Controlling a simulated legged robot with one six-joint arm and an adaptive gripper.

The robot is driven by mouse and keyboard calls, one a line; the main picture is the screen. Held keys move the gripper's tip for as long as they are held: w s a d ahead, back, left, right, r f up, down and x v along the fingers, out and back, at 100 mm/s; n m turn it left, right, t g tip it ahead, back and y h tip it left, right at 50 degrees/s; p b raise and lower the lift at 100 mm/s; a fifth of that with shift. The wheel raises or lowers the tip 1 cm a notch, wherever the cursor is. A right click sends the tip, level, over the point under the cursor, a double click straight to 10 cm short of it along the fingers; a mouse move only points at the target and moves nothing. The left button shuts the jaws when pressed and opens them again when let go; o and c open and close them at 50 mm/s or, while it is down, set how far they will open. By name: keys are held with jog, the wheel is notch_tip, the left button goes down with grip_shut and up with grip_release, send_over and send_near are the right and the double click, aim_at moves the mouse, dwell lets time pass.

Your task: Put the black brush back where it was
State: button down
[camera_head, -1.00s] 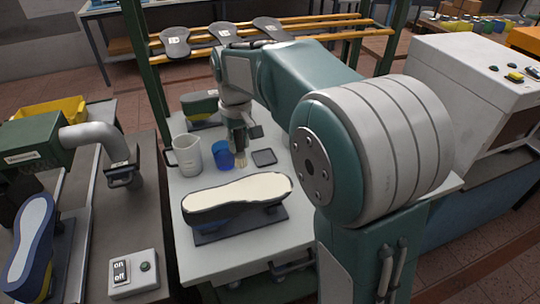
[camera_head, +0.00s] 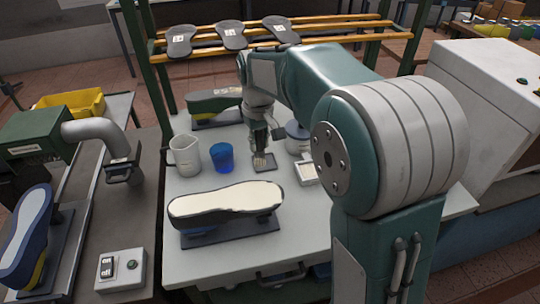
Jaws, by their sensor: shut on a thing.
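My gripper (camera_head: 257,143) points down over the worktable and is shut on the brush. The brush's pale bristles (camera_head: 259,160) show below the fingers, and its handle is mostly hidden by the gripper. The bristles are over a small dark square tray (camera_head: 267,167). I cannot tell whether they touch it. A blue cup (camera_head: 222,157) stands just left of the gripper.
A white pitcher (camera_head: 186,156) stands left of the cup. A shoe last with a cream sole (camera_head: 225,201) lies in front, and a green last (camera_head: 213,101) lies behind. A white square dish (camera_head: 307,173) and a round grey-blue container (camera_head: 297,138) are at right, partly behind my arm.

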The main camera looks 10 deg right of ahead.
jog(key=w+d+f, duration=0.1)
jog(key=w+f, duration=0.3)
jog(key=w+d+f, duration=0.1)
jog(key=w+f, duration=0.3)
jog(key=w+d+f, duration=0.1)
jog(key=w+f, duration=0.3)
jog(key=shift+w+f, duration=0.1)
jog(key=shift+f, duration=0.1)
jog(key=shift+d+f, duration=0.15)
jog(key=shift+d, duration=0.3)
jog(key=c, duration=0.5)
grip_release()
jog(key=shift+a, duration=0.25)
